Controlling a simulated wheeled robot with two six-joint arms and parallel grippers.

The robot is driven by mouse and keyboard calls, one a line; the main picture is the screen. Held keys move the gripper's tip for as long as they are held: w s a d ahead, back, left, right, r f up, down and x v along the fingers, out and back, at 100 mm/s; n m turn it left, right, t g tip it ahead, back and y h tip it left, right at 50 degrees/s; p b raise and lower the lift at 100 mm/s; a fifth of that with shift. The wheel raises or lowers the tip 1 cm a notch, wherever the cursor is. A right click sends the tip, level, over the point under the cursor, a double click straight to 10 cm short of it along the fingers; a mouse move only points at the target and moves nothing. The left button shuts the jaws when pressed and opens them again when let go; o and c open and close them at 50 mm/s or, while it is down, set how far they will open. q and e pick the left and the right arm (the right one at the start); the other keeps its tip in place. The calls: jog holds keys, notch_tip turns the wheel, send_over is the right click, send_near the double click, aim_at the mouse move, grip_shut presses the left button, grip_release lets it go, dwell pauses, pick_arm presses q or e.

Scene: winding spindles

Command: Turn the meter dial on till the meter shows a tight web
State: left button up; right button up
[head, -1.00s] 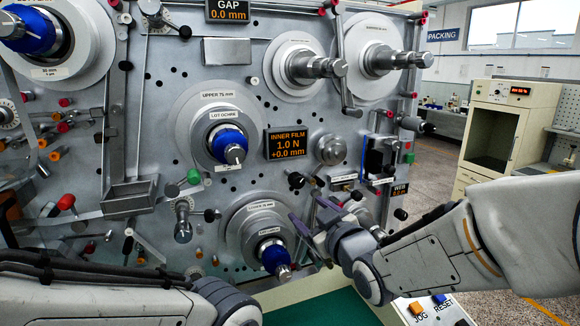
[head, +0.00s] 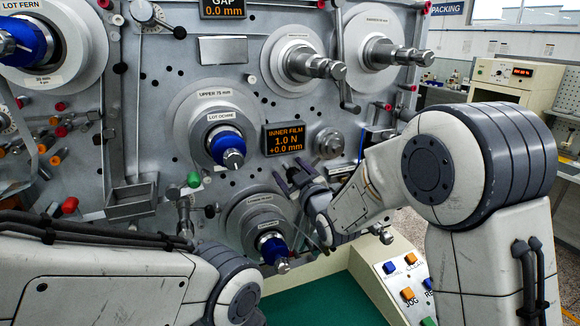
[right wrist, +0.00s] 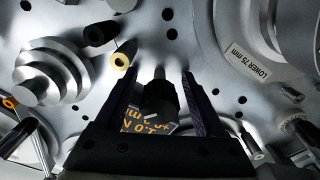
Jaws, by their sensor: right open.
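The inner film meter (head: 285,138) is a black box with orange text on the grey machine panel. It reads 1.0 N and +0.0 mm. My right gripper (head: 292,178) is just below it, facing the panel. In the right wrist view a dark ribbed knob (right wrist: 158,98), seemingly the meter dial, stands between the open fingers of the right gripper (right wrist: 160,76). I cannot tell whether the fingers touch it. Part of the orange meter text (right wrist: 148,126) shows behind the knob. My left arm is at the lower left, its gripper out of frame.
The upper spindle (head: 228,148) and lower spindle (head: 272,248) have blue hubs left of and below the right gripper. A silver roller (head: 329,143) is right of the meter. In the right wrist view, a cream-tipped black peg (right wrist: 122,58) is close by the fingers.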

grip_shut()
jog(key=shift+f+m+b, duration=0.1)
jog(key=shift+m+b, duration=3.8)
jog(key=shift+b, duration=0.05)
grip_release()
